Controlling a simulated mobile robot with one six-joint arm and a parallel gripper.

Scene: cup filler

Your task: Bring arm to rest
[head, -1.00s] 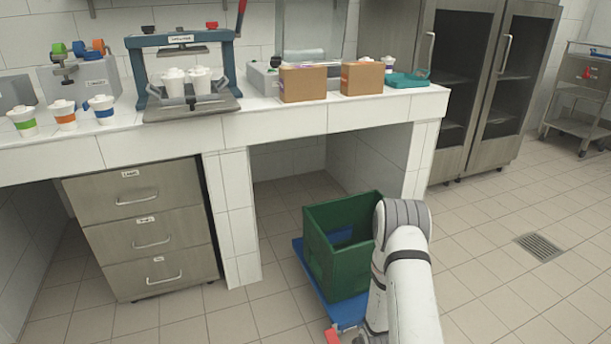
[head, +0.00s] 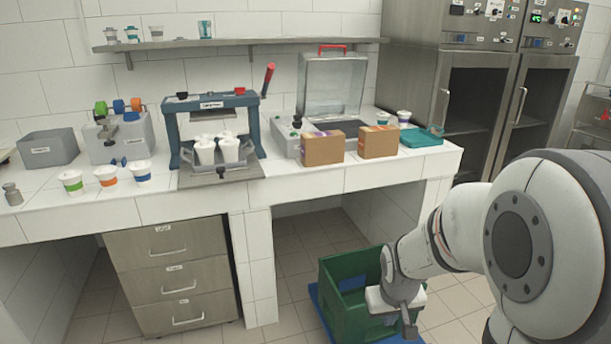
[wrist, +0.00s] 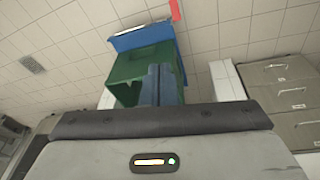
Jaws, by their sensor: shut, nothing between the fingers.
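My white arm (head: 450,225) reaches in from the right in the head view. My gripper (head: 404,318) hangs at the arm's end, in front of the green crate's right side. In the wrist view my gripper's dark fingers (wrist: 161,84) lie side by side, shut and with nothing between them. The green crate (head: 340,318) stands on a blue base (head: 318,300) on the floor. In the wrist view the crate (wrist: 125,72) appears behind the fingers. Whether the gripper touches the crate, I cannot tell.
A white tiled counter (head: 300,180) holds a blue-framed press (head: 215,130), cardboard boxes (head: 322,148) and several cups. Steel drawers (head: 172,275) stand under it at the left. Tall steel cabinets (head: 475,95) stand at the right. Floor tiles are clear around the crate.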

